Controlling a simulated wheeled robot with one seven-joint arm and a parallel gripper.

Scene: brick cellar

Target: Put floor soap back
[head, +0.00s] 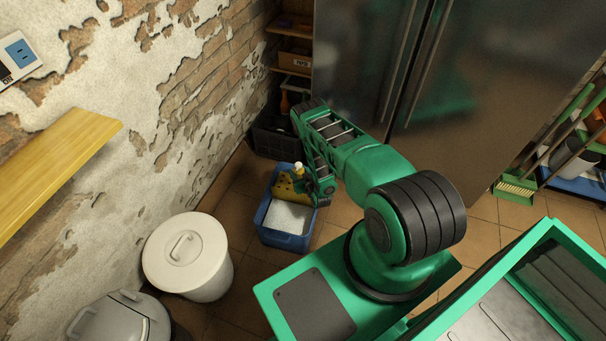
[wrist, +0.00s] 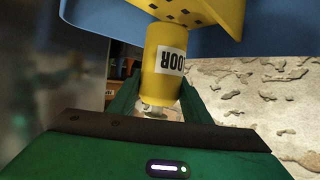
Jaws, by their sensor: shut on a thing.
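The floor soap is a yellow bottle (wrist: 163,62) with a white label reading "OOR", upside down in the wrist view. My gripper (wrist: 157,104) is shut on its pale neck end, with a green finger on each side. In the head view the bottle (head: 299,170) shows small, at the yellow wringer of the blue mop bucket. Part of the bottle is hidden by my gripper. I cannot tell whether its base touches the wringer.
The blue bucket (head: 283,240) holds whitish contents and has a yellow perforated wringer (head: 285,190). A dark crate (head: 272,137) stands behind it, below wooden shelves (head: 290,48). A white lidded bin (head: 187,252) is at left. A metal cabinet (head: 470,90) is at right.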

